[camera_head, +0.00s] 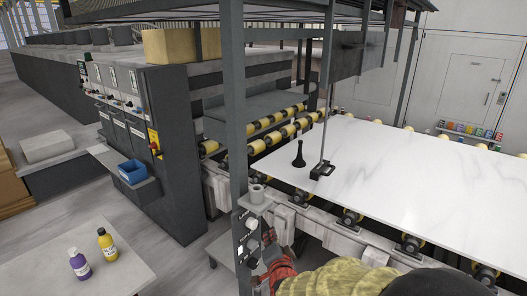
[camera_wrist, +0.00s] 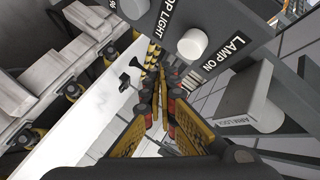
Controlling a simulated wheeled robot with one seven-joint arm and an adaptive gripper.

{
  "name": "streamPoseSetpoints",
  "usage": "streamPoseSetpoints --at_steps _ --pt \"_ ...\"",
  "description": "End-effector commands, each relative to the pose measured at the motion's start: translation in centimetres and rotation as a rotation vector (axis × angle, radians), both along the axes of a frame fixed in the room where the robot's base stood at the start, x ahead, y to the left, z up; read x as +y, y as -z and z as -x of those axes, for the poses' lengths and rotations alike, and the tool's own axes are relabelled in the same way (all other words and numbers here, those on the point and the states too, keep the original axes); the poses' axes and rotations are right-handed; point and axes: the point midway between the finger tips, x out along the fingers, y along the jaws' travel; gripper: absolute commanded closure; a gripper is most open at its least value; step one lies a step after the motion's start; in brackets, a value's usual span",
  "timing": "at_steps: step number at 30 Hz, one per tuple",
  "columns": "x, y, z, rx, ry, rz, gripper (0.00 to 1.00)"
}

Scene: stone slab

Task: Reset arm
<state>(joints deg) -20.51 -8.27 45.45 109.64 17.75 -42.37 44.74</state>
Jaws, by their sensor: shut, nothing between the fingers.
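My gripper (camera_wrist: 157,92) is in the middle of the wrist view, with yellow-and-black fingers and red parts. Its fingers come together at the tips and hold nothing. It is close to a grey control panel (camera_wrist: 235,30) with white knobs and the labels "LAMP ON" and "TOP LIGHT". In the head view, a red and black part of my arm shows at the lower middle, beside the control panel (camera_head: 246,236). My fingertips are hard to make out there.
A white marble slab (camera_head: 420,185) lies on rollers at the right. A grey post (camera_head: 234,100) rises above the panel. A dark cone-shaped object (camera_head: 299,155) stands on the slab. A purple bottle (camera_head: 79,265) and a yellow bottle (camera_head: 107,245) stand on a table at lower left.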

Motion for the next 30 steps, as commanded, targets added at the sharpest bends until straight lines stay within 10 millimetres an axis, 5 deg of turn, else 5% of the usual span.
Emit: streamPoseSetpoints --at_steps 6,11,17,24,30 --pt "0.9 8.6 5.6 0.313 -0.181 0.253 1.0" --pt "0.1 9.9 12.1 0.52 -0.375 0.445 1.0" --pt "-4.2 7.0 21.0 0.708 -0.588 0.638 1.0" --pt "-11.7 0.8 32.2 0.832 -0.711 0.792 1.0" --pt "-15.7 -3.7 36.0 0.767 -0.6 0.821 1.0"
